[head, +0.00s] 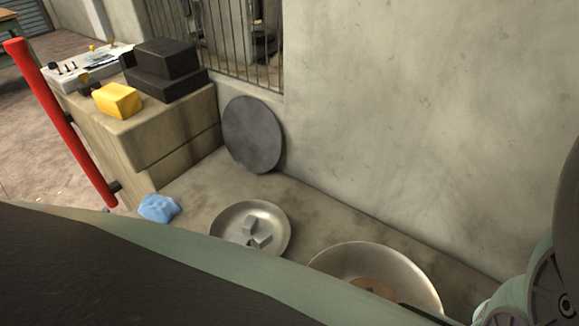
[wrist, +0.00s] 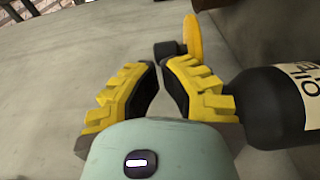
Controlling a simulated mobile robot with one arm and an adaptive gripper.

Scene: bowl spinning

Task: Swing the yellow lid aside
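A yellow, rounded flat piece that looks like the yellow lid (wrist: 193,38) stands near the top middle of the wrist view. A dark short cylinder (wrist: 166,48) sits against its left side. My gripper (wrist: 163,68) has yellow ribbed fingers with dark pads. Its fingertips are apart with nothing between them, a little below the dark cylinder and the yellow piece in the picture. I cannot tell whether a fingertip touches either one. In the head view neither the gripper nor this yellow piece shows clearly.
A black bottle (wrist: 270,108) with a pale label is close beside the right finger. In the head view, metal bowls (head: 284,228) (head: 421,278), a blue cloth (head: 159,208), a grey disc (head: 253,134), a yellow box (head: 118,100) and a red bar (head: 62,125) are around the ledge.

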